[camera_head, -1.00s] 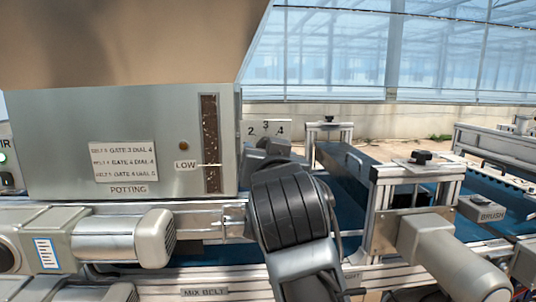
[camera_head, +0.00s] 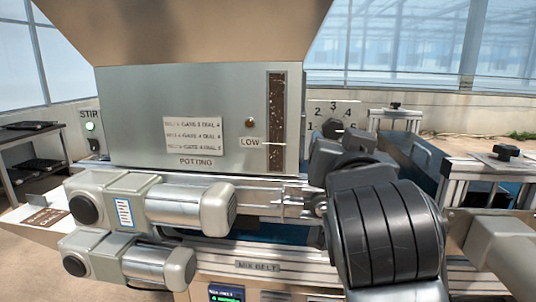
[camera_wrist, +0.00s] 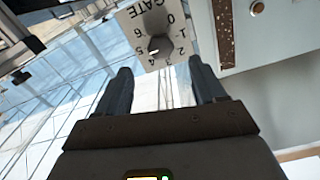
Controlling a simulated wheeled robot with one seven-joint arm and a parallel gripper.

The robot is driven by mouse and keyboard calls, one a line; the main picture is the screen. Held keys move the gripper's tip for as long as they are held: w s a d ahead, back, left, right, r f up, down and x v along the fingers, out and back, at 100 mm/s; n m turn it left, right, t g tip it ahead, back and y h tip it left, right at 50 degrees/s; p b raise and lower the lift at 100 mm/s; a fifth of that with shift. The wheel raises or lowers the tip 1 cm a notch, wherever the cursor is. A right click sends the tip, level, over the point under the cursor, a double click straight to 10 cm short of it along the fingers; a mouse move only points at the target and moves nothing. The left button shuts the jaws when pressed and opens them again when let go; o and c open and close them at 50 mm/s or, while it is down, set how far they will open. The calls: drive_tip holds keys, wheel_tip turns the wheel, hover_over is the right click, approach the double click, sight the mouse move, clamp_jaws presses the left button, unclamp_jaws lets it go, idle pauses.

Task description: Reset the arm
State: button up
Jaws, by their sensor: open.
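In the wrist view my gripper (camera_wrist: 160,64) is open, its two dark fingers apart with nothing between them. Beyond the fingertips is the white gate dial plate (camera_wrist: 140,22) with a dark knob (camera_wrist: 159,47); a gap to it seems to show, but I cannot tell how wide. In the head view my dark arm (camera_head: 385,235) reaches up at the right, in front of the belt. The numbered plate (camera_head: 345,107) shows just beyond the arm's far end. The fingers themselves cannot be made out there.
The potting hopper (camera_head: 130,120) with its label card and level window (camera_head: 275,110) fills the middle. Motors (camera_head: 190,205) stick out below it at the left. Metal frames of the belt line (camera_head: 485,175) stand close to the arm's right. A dark rack (camera_head: 30,160) stands far left.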

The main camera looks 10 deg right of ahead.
drive_tip(key=s+d+f+n+y+p, duration=0.1)
drive_tip(key=s+f+n+y, duration=0.2)
drive_tip(key=s+f, duration=0.65)
drive_tip(key=s+d+f+n+y, duration=0.1)
drive_tip(key=s+f+n+y, duration=0.15)
drive_tip(key=s+f, duration=0.7)
drive_tip(key=s+f+g, duration=0.1)
drive_tip(key=s+f, duration=0.2)
drive_tip(key=s, duration=0.8)
drive_tip(key=s+f+g, duration=0.1)
drive_tip(key=s+f, duration=0.2)
drive_tip(key=s, duration=0.9)
drive_tip(key=shift+d+f+p, duration=0.2)
drive_tip(key=shift+d+p, duration=0.15)
drive_tip(key=shift+p, duration=0.1)
